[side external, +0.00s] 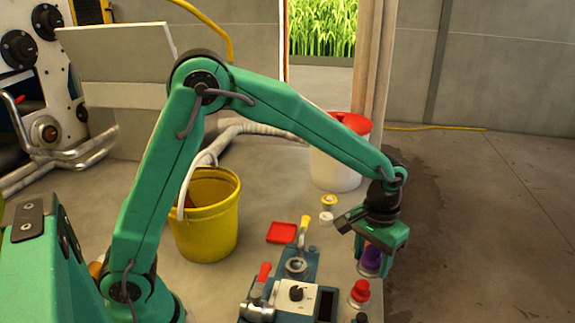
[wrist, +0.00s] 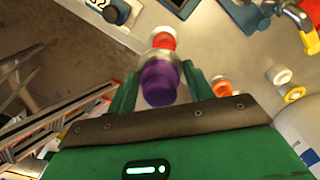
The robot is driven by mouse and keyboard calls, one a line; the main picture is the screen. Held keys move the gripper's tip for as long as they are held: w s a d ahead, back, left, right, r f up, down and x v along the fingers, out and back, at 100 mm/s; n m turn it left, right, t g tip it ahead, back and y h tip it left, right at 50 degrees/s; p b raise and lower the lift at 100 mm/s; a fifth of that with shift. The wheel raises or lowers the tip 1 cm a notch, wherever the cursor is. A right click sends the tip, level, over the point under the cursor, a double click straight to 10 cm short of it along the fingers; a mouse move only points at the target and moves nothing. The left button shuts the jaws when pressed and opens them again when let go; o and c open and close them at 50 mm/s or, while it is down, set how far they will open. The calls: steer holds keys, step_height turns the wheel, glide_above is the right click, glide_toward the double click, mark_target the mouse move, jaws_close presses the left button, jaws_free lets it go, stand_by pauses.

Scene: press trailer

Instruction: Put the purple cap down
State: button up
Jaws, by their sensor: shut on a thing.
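The purple cap (side external: 371,257) is held between the jaws of my gripper (side external: 373,264), at the right of the side view. It also shows in the wrist view (wrist: 158,85), between the two green fingers of my gripper (wrist: 163,88). A silvery grey ring or base shows right against the purple cap; I cannot tell whether it is part of it. I cannot tell whether the cap touches anything beneath it. A red cap (side external: 359,290) on a silvery base stands just in front of it, and shows beyond it in the wrist view (wrist: 163,41).
A blue-grey control box (side external: 285,300) with levers and a knob stands left of my gripper. Behind it lie a red square tray (side external: 282,232), a white cap (side external: 326,217) and a yellow ring (side external: 329,200). A yellow bucket (side external: 205,225) stands further left. The floor at right is clear.

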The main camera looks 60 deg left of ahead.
steer(key=w+a+n, duration=0.3)
steer(key=a+n, duration=0.1)
steer(key=a, duration=0.9)
steer(key=w+a+n, duration=0.3)
steer(key=a+n, duration=0.2)
steer(key=a, duration=0.9)
steer(key=s+a+n, duration=0.3)
steer(key=a, duration=0.6)
steer(key=s+a+n, duration=0.2)
steer(key=s+a, duration=0.1)
steer(key=a, duration=0.6)
steer(key=s+a+n, duration=0.3)
steer(key=s+a, duration=0.1)
steer(key=a, duration=0.5)
steer(key=s+a+f, duration=0.1)
steer(key=a+f, duration=0.1)
steer(key=a, duration=0.1)
steer(key=s+a+f, duration=0.2)
steer(key=a, duration=0.1)
steer(key=s+a+f, duration=0.1)
steer(key=a+f, duration=0.1)
steer(key=a, duration=0.2)
steer(key=shift+s+f, duration=0.15)
steer(key=shift+f, duration=2.2)
steer(key=shift+f, duration=0.1)
